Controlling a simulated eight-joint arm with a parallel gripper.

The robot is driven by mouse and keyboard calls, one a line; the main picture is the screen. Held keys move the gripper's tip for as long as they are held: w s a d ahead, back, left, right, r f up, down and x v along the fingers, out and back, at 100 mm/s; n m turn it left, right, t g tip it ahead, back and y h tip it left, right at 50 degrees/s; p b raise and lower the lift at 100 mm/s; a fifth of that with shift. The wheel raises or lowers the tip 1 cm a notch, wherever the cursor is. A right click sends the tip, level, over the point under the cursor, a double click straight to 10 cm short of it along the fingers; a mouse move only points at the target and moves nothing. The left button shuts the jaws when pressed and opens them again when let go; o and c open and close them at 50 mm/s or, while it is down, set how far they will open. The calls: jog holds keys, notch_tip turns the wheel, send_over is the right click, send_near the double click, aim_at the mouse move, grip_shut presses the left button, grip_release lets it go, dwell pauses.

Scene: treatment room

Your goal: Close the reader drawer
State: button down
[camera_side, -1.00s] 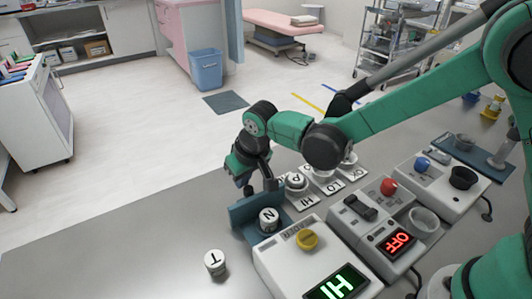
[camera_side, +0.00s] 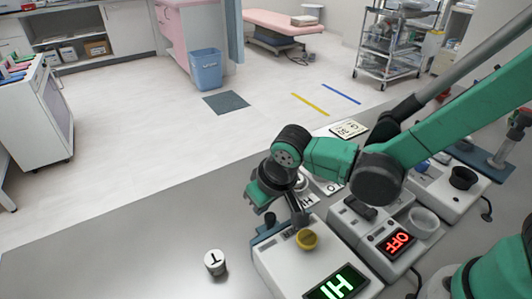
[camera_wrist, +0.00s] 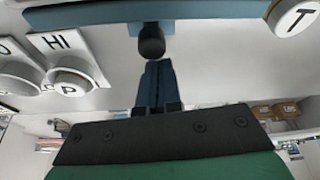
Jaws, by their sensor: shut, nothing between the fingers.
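The reader (camera_side: 285,268) is a white box with a yellow knob on top and a lit green display. Its blue drawer front (camera_side: 260,228) sits against the box's far side, with no open tray or N piece in sight. In the wrist view the drawer front (camera_wrist: 215,12) spans the top, with a dark round handle (camera_wrist: 151,42). My gripper (camera_wrist: 156,66) is shut and empty, its tips just beside the handle; I cannot tell whether they touch. In the side view my gripper (camera_side: 302,224) is by the drawer front's right part.
A white piece marked T (camera_side: 215,262) stands left of the reader. A device with a red OFF display (camera_side: 398,240) stands to the right. White pieces on labelled cards (camera_wrist: 68,78) lie near the drawer. The counter's left part is clear.

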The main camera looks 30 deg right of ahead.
jog(key=w, duration=0.1)
jog(key=w+r, duration=0.1)
jog(key=w, duration=0.1)
jog(key=shift+w+a, duration=0.1)
jog(key=shift+a, duration=0.1)
jog(key=v, duration=0.9)
jog(key=s+d+m+t, duration=0.1)
jog(key=s+d, duration=0.1)
jog(key=d, duration=0.5)
jog(key=s+d+t, duration=0.2)
jog(key=s+d, duration=0.1)
jog(key=d, duration=0.4)
jog(key=shift+s+d+r+m+h, duration=0.3)
jog(key=shift+s+d+r+m, duration=0.05)
jog(key=shift+d+r+m, duration=0.1)
